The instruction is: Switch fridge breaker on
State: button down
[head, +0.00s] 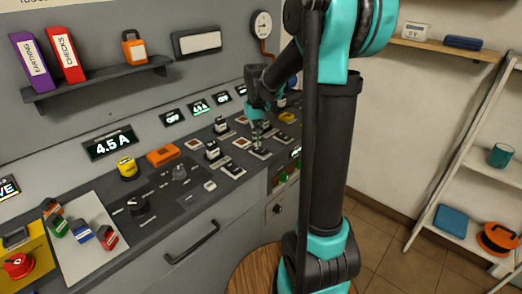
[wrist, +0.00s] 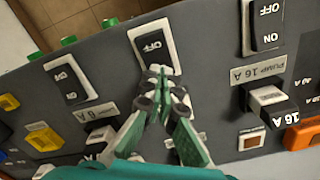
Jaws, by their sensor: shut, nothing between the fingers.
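In the wrist view, a black rocker breaker in a white frame (wrist: 152,46) lies right at my fingertips, with "OFF" showing on its upper part. Its lower part and its label are hidden by my fingers, so I cannot read whether it is the fridge breaker. My gripper (wrist: 158,74) is shut and empty, its tips over or touching this rocker; I cannot tell which.
A pump breaker (wrist: 266,22), label "PUMP 16 A" (wrist: 258,70), lies to the right in the wrist view; another rocker (wrist: 69,82) lies left. Plug-like handles stand nearby, one marked 16 A (wrist: 268,98). An orange block (wrist: 302,134) and green knobs (wrist: 68,41) are close.

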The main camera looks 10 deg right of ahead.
aim_at(257, 148)
jog(key=shift+r, duration=2.9)
jog(key=s+d+f+t, duration=0.2)
jog(key=s+f, duration=0.5)
jog(key=s, duration=0.4)
jog(key=s+d+f+m+t, duration=0.1)
jog(key=s+d+f+t, duration=0.1)
jog(key=s+f, duration=0.5)
jog(key=s, duration=0.4)
jog(key=shift+f, duration=0.4)
